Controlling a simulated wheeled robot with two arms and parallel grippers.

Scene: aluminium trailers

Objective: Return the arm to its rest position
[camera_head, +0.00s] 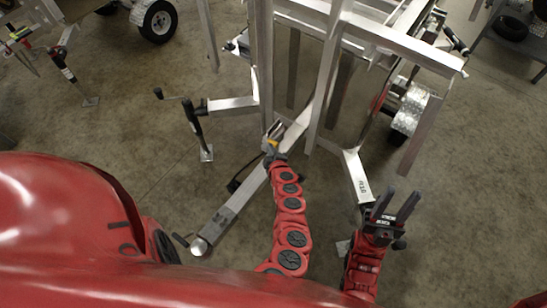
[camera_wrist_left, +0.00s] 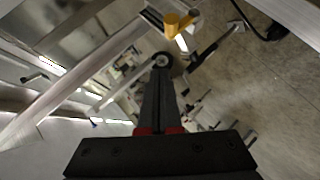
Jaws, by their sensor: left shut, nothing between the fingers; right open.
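My left arm reaches up the middle of the head view, and its gripper (camera_head: 274,131) is by the aluminium trailer's front frame (camera_head: 325,85). In the left wrist view the left gripper's dark fingers (camera_wrist_left: 161,62) are together with nothing between them. A small yellow part (camera_wrist_left: 178,25) shows just beyond the fingertips there; I cannot tell if they touch. My right gripper (camera_head: 398,203) is open and empty at the lower right of the head view, over the floor near a trailer leg (camera_head: 357,178).
The trailer's drawbar (camera_head: 240,195) runs down-left beside my left arm. A jack stand (camera_head: 198,130) with a crank stands left of it. A chequered-plate wheel guard (camera_head: 408,108) is at the right. Another trailer's wheel (camera_head: 158,20) is upper left. Concrete floor (camera_head: 130,125) is clear at left.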

